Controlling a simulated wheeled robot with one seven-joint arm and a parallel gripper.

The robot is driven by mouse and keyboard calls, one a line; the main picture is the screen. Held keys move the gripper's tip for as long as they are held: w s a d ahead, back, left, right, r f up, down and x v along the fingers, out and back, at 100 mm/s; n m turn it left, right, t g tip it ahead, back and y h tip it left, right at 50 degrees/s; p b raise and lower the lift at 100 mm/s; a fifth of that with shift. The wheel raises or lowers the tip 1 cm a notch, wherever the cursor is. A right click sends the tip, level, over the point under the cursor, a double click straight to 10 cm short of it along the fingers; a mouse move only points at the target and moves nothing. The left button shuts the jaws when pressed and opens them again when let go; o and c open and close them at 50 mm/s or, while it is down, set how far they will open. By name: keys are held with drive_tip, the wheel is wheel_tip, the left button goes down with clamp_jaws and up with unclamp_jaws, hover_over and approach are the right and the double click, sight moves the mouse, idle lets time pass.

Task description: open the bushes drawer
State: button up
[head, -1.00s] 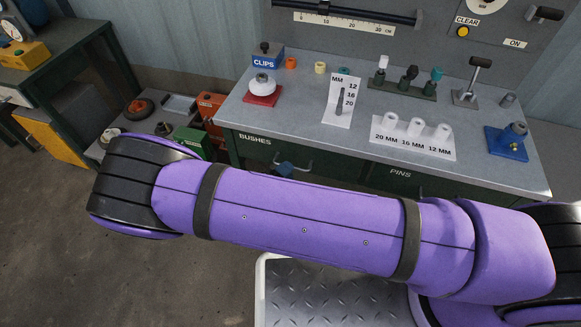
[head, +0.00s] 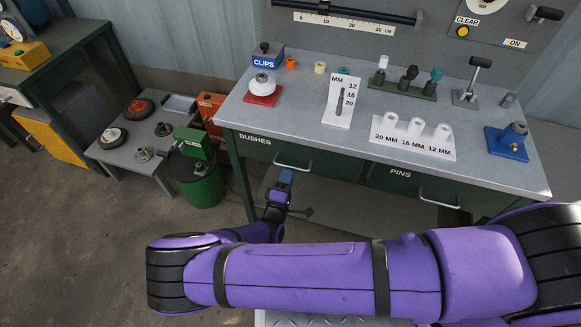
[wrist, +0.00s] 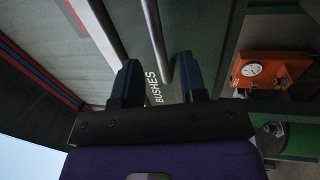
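The bushes drawer (head: 330,168) is the green left-hand drawer under the bench top, with a white BUSHES label and a pale bar handle (head: 293,166). It looks shut. My gripper (head: 286,176) is just below and in front of the handle, with its blue fingers pointing up towards it. In the wrist view my gripper (wrist: 157,72) is open, its two blue fingers apart. The bar handle (wrist: 156,38) runs down between them, nearer the right finger. The BUSHES label (wrist: 153,88) shows in the gap. I cannot tell whether a finger touches the handle.
The PINS drawer (head: 395,183) with its handle is to the right. A green bin (head: 200,184) and a low grey table (head: 130,150) stand left of the bench. The bench top (head: 290,120) above carries several fixtures. Floor in front on the left is clear.

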sight(291, 166)
drive_tip(key=shift+x, duration=2.15)
clamp_jaws()
